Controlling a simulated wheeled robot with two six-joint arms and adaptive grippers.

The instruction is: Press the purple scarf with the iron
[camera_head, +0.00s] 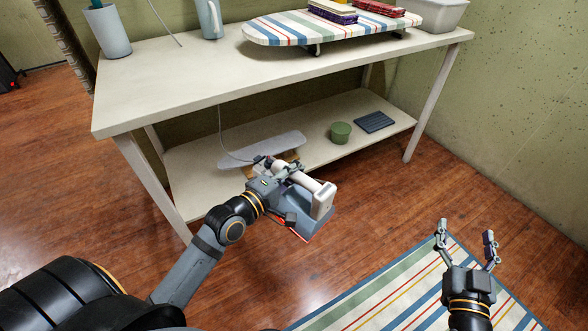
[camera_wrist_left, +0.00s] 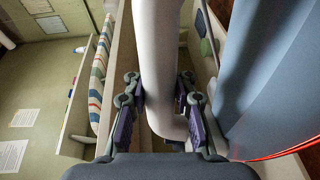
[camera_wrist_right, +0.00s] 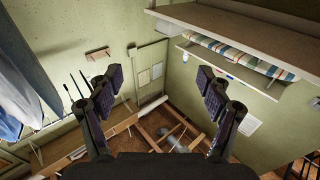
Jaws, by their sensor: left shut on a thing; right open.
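The iron (camera_head: 309,222) has a blue-grey body and a white handle, with a red line along its edge. My left gripper (camera_head: 283,174) is shut on its handle, holding it in front of the lower shelf. In the left wrist view the white handle (camera_wrist_left: 156,60) runs between the fingers (camera_wrist_left: 160,108), with the blue body (camera_wrist_left: 265,75) to the right. A folded purple cloth (camera_head: 333,15), possibly the purple scarf, lies under yellow cloth on the striped ironing board (camera_head: 275,28). My right gripper (camera_head: 465,238) is open and empty above the striped rug; its spread fingers show in the right wrist view (camera_wrist_right: 157,92).
The ironing board stands on the table (camera_head: 150,85), with red folded cloth (camera_head: 378,8), a blue-grey pot (camera_head: 107,32), a jug (camera_head: 210,20) and a grey bin (camera_head: 436,14). The lower shelf (camera_head: 185,160) holds a green container (camera_head: 340,131) and a dark mat (camera_head: 374,122). A striped rug (camera_head: 400,300) covers the floor.

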